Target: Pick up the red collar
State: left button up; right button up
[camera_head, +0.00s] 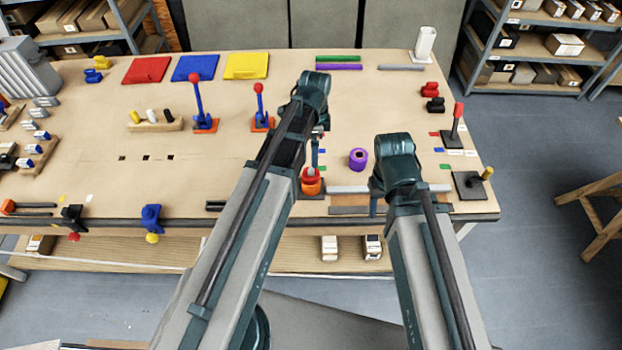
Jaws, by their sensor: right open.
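A red collar (308,183) stands at the front of the table, with an orange band low on it and a pale, rounded top showing in its middle. Whether the red and orange are one piece I cannot tell. My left gripper (315,160) points down just above and behind it, small and partly hidden by its own arm; its jaws are not clear. My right gripper (373,207) points down at the table's front edge, right of the collar and apart from it. It is open and mostly hidden by its wrist.
A purple collar (358,159) stands between my arms. A grey bar (346,189) lies right of the red collar. Red-handled levers (198,100) stand left; a dark base with a yellow-tipped lever (468,185) stands right. The table's (110,185) middle left is mostly clear.

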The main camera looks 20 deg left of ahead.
aim_at(311, 168)
pick_arm(q)
notch_tip(311, 168, down, 6)
jog(key=b, duration=0.4)
jog(key=shift+r+b, duration=0.1)
jog(key=shift+b, duration=0.25)
jog(key=f+b, duration=0.5)
jog(key=shift+s+a+f, duration=0.1)
jog(key=shift+s+a, duration=0.2)
jog(key=shift+a, duration=0.1)
grip_shut()
